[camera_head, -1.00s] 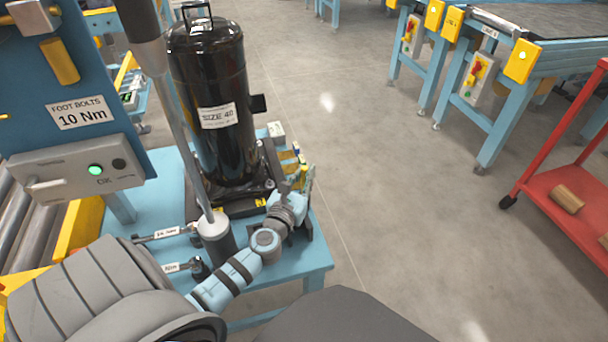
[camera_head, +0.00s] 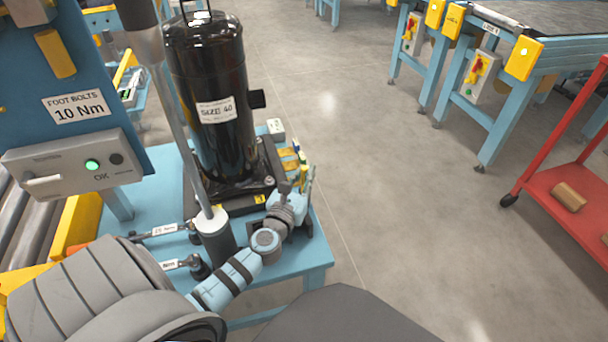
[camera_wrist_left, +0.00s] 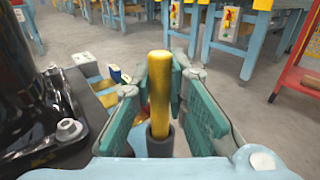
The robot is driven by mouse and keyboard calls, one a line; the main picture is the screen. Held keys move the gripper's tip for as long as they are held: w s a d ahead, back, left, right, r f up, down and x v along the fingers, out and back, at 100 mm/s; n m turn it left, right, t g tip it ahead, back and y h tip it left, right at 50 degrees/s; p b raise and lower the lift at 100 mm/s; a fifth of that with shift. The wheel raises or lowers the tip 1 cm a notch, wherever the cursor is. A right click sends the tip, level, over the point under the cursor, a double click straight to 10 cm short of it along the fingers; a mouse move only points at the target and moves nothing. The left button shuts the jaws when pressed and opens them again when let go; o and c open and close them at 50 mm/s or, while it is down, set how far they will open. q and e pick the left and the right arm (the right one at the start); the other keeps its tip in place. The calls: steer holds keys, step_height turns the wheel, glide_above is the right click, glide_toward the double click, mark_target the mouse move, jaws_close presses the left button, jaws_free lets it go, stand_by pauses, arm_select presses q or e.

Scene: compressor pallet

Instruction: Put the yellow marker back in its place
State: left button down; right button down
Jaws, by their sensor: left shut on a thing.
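The yellow marker (camera_wrist_left: 159,90) stands upright between the teal-padded fingers of my left gripper (camera_wrist_left: 158,95) in the left wrist view. The gripper is shut on it. A dark grey sleeve-like cylinder (camera_wrist_left: 160,147) shows at the marker's lower end; I cannot tell how deep the marker sits in it. In the head view my left gripper (camera_head: 300,180) is over the right side of the blue table (camera_head: 310,252), beside the black compressor (camera_head: 215,100). The marker is hard to make out there. My right gripper is not in view.
A small white box (camera_head: 276,127) and other small items stand behind the gripper, close to the compressor's base. A panel with a "10 Nm" sign (camera_head: 80,107) and labelled tools (camera_head: 182,263) are at the left. Open floor lies right, before a red cart (camera_head: 560,185).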

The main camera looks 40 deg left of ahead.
arm_select(q)
steer(key=shift+f, duration=0.15)
steer(key=c, duration=1.5)
jaws_free()
steer(key=v, duration=1.1)
steer(key=shift+s, duration=0.2)
steer(key=shift+s+d, duration=0.15)
steer(key=shift+s, duration=0.2)
